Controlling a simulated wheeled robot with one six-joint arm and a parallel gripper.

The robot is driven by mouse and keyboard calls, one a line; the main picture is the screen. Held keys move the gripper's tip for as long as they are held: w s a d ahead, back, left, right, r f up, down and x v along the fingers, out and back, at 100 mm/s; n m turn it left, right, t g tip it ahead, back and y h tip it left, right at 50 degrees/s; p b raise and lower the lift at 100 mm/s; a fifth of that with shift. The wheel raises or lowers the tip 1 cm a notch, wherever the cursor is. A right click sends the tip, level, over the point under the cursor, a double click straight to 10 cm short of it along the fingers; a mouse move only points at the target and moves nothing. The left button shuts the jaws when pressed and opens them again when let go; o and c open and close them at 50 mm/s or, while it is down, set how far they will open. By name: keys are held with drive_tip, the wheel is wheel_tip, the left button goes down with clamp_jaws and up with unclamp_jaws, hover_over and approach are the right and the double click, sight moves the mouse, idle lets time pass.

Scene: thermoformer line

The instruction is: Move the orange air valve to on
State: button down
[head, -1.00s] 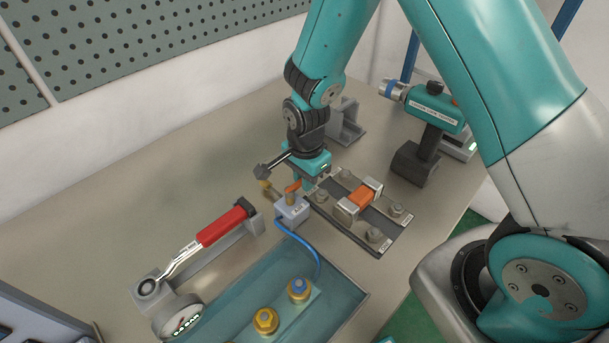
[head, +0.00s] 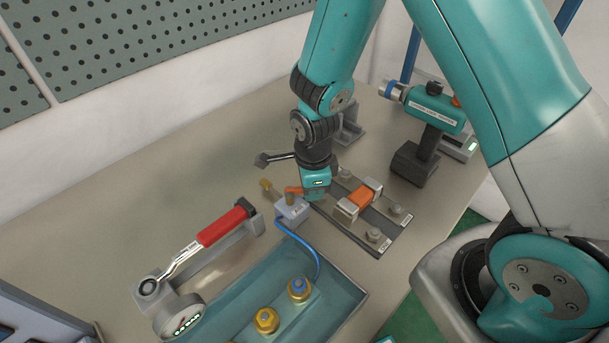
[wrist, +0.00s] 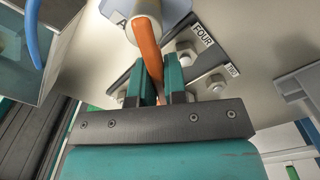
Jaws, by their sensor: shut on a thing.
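The orange air valve handle (head: 294,190) sits on top of a small grey valve block (head: 291,211), with a brass fitting (head: 266,184) at its back left and a blue hose (head: 296,238) at its front. My gripper (head: 313,193) is at the right side of the valve, low over the table. In the wrist view the orange handle (wrist: 147,45) runs down from a pale round hub into my gripper (wrist: 161,90), whose teal fingers are closed on its end. The handle's on and off marks cannot be read.
A plate with bolts (head: 378,237) and an orange-centred clamp (head: 361,198) lies just right of the valve. A red-handled torque wrench (head: 222,227) rests on a stand at left. A teal tray (head: 345,303) is in front. A teal power tool (head: 432,110) stands at back right.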

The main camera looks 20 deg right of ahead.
drive_tip(key=shift+w, duration=0.1)
drive_tip(key=m, duration=0.1)
drive_tip(key=s+m, duration=0.1)
drive_tip(key=m, duration=0.1)
drive_tip(key=shift+s+a+m, duration=0.2)
drive_tip(key=shift+a+m, duration=0.1)
drive_tip(key=shift+a, duration=0.05)
drive_tip(key=shift+r, duration=0.1)
drive_tip(key=m, duration=0.1)
drive_tip(key=s+a+m, duration=0.1)
drive_tip(key=m, duration=0.1)
drive_tip(key=shift+s+m, duration=0.1)
drive_tip(key=shift+m, duration=0.2)
